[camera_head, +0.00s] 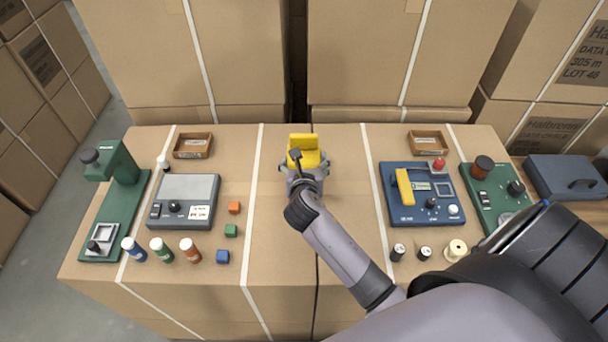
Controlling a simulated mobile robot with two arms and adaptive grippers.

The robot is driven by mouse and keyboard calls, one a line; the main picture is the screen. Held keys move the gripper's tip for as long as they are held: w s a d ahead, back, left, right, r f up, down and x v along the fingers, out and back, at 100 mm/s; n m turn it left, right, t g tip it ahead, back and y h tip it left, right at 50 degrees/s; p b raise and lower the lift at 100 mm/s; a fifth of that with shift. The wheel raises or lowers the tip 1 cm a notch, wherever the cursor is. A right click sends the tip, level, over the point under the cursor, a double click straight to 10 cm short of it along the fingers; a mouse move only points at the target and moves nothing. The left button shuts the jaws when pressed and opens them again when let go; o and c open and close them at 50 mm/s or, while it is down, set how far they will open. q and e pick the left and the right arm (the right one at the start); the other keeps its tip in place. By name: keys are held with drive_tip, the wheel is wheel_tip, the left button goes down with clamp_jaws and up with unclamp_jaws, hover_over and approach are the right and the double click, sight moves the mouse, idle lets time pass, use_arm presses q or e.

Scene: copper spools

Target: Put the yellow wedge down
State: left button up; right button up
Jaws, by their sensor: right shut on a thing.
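The yellow wedge (303,143) is at the middle of the cardboard work surface (282,235), toward its back edge. My right gripper (303,166) is at the wedge's near side and shut on it. The gripper hides the wedge's lower near part. I cannot tell whether the wedge touches the surface or is held above it. My left gripper is not in view.
A grey scale (187,188), a green press (122,185) and small cubes (231,230) stand on the left. A blue meter (405,213), a green device (483,198) and small spools (456,250) are on the right. Bare surface lies on both sides of the wedge.

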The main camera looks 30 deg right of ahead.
drive_tip(key=shift+f+b, duration=0.45)
drive_tip(key=shift+f, duration=1.95)
drive_tip(key=o, duration=1.7)
drive_tip(key=shift+f, duration=0.15)
drive_tip(key=shift+c, duration=0.2)
